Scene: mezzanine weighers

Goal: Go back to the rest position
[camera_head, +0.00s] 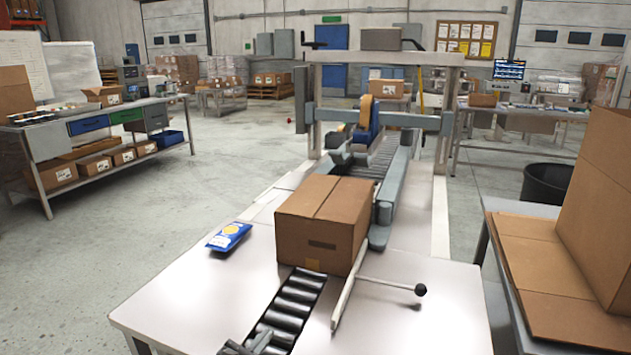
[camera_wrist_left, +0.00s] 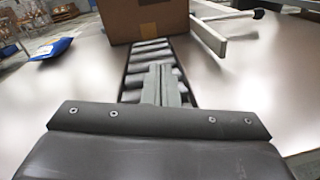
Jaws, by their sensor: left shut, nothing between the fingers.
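My left gripper (camera_head: 256,343) shows at the bottom edge of the head view, low over the near end of the rollers. In the left wrist view its two fingers (camera_wrist_left: 160,84) are together with nothing between them. A closed cardboard box (camera_head: 323,222) stands beyond it on the roller conveyor (camera_head: 290,306). The same box (camera_wrist_left: 145,20) shows at the top of the left wrist view, apart from the fingers. My right gripper is in neither view.
A blue bag (camera_head: 229,237) lies on the steel table (camera_head: 190,300) left of the box. A guide rail with a black-knobbed lever (camera_head: 420,290) is at the right. A taping machine (camera_head: 375,120) stands behind. Large cardboard (camera_head: 592,220) rests on the right-hand table. Floor at left is clear.

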